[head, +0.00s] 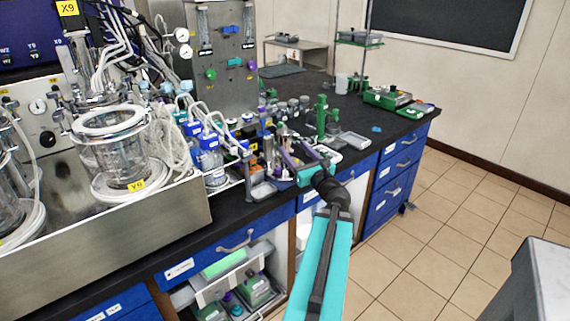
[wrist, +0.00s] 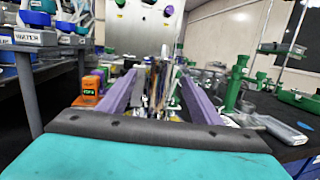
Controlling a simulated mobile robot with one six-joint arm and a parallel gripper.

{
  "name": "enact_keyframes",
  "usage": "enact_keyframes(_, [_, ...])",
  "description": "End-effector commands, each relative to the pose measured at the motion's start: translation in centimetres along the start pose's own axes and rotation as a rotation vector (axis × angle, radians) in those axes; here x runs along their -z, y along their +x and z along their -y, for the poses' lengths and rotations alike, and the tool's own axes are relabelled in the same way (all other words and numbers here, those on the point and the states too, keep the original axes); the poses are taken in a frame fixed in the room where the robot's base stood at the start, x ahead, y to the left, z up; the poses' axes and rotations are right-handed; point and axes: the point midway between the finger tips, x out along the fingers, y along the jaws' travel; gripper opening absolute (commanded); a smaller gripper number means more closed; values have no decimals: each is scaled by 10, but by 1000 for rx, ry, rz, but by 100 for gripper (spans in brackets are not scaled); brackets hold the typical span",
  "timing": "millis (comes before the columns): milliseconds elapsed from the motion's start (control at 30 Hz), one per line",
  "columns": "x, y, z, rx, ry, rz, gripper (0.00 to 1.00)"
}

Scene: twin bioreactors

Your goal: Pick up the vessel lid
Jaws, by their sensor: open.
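I cannot pick out a separate vessel lid with certainty. In the head view a clear glass vessel (head: 115,160) with a yellow "Y6" label stands at the left, with a white ring (head: 108,121) around its top. My gripper (head: 297,151) is well to the right of it, over the bench near its front edge. In the wrist view the purple fingers of my gripper (wrist: 160,82) are spread apart. Upright thin items (wrist: 158,88) show between and beyond them; I cannot tell whether any touches a finger. The teal gripper body hides what is below.
Blue-capped bottles (head: 210,155) crowd the bench left of my gripper. A green stand (head: 322,118) and a grey tray (head: 354,140) are to its right, and the tray also shows in the wrist view (wrist: 280,128). The tiled floor (head: 430,240) at right is clear.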

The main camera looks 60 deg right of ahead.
Motion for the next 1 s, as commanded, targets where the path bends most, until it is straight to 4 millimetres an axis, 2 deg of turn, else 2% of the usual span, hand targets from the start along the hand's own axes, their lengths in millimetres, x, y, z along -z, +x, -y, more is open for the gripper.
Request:
enact_keyframes(100, [-1, 16, 1, -2, 0, 0, 59])
enact_keyframes(533, [0, 63, 2, 0, -1, 0, 59])
enact_keyframes(700, [0, 71, 1, 0, -1, 0, 59])
enact_keyframes(1000, [0, 71, 1, 2, -1, 0, 59])
